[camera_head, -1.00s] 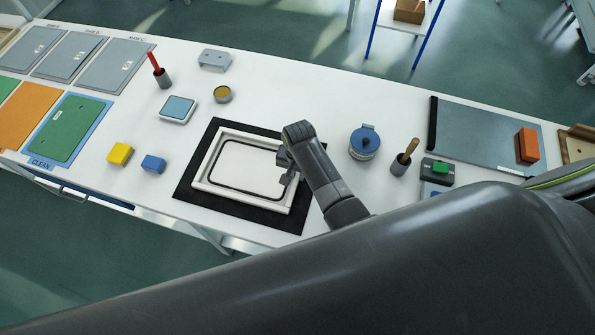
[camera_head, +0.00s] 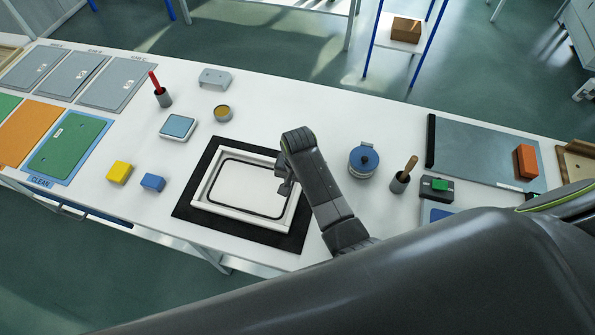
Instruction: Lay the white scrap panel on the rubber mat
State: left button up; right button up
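A white panel-like surface (camera_head: 236,184) with a black outline lies inside a pale raised frame (camera_head: 237,217). I cannot tell whether this is the scrap panel. The frame stands on a black mat (camera_head: 185,210). A flat grey mat-like sheet (camera_head: 475,151) with a black bar along its left edge lies at the right of the bench. I cannot tell which of the two is the rubber mat. My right gripper (camera_head: 284,188) is over the right side of the frame. Its fingers are small and partly hidden by my arm, so its opening is unclear. My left gripper is out of view.
An orange block (camera_head: 526,162) sits on the grey sheet. A blue-lidded jar (camera_head: 363,160), a cup with a wooden handle (camera_head: 400,181) and a green-buttoned box (camera_head: 437,188) stand right of my arm. Yellow (camera_head: 119,172) and blue (camera_head: 152,183) blocks lie left of the mat.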

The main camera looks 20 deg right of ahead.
notch_tip(320, 180, up, 7)
jog(key=shift+r, duration=0.2)
dwell(0.6)
